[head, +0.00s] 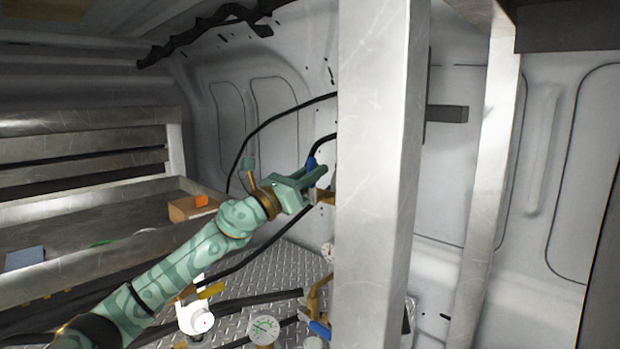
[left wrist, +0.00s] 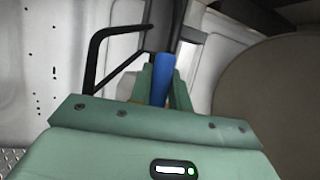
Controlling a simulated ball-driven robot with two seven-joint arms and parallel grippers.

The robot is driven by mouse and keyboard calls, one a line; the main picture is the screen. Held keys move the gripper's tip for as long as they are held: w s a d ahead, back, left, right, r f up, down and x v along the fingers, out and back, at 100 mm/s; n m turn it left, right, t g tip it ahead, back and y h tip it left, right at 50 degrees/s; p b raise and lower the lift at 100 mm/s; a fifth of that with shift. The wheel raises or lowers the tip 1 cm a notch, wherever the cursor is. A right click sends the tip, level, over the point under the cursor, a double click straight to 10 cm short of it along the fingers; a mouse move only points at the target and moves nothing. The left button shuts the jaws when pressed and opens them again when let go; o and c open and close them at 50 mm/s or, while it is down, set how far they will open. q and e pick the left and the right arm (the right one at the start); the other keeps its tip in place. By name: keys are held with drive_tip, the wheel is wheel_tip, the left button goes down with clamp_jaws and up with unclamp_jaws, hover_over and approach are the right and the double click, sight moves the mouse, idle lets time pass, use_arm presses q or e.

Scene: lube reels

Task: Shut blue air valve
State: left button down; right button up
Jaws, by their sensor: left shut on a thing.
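The blue air valve handle (head: 311,163) shows in the head view just left of the big metal post, partly hidden by my left gripper. My left gripper (head: 318,176) reaches in from the left and is shut on this handle. In the left wrist view the blue handle (left wrist: 162,78) stands upright between the two green fingers (left wrist: 161,92). The valve body is mostly hidden behind the post and the gripper. My right gripper is not in view.
A metal post (head: 375,180) stands right beside my left gripper. A black hose (head: 262,127) arcs behind the gripper. A metal shelf (head: 90,215) holds a cardboard box (head: 186,209).

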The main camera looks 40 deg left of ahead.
use_arm(q)
drive_tip(key=shift+d+f+m, duration=0.1)
drive_tip(key=shift+f+m, duration=0.05)
drive_tip(key=shift+m, duration=0.15)
drive_tip(key=c, duration=1.3)
unclamp_jaws()
drive_tip(key=b+v, duration=0.4)
drive_tip(key=v, duration=1.2)
drive_tip(key=shift+s, duration=0.2)
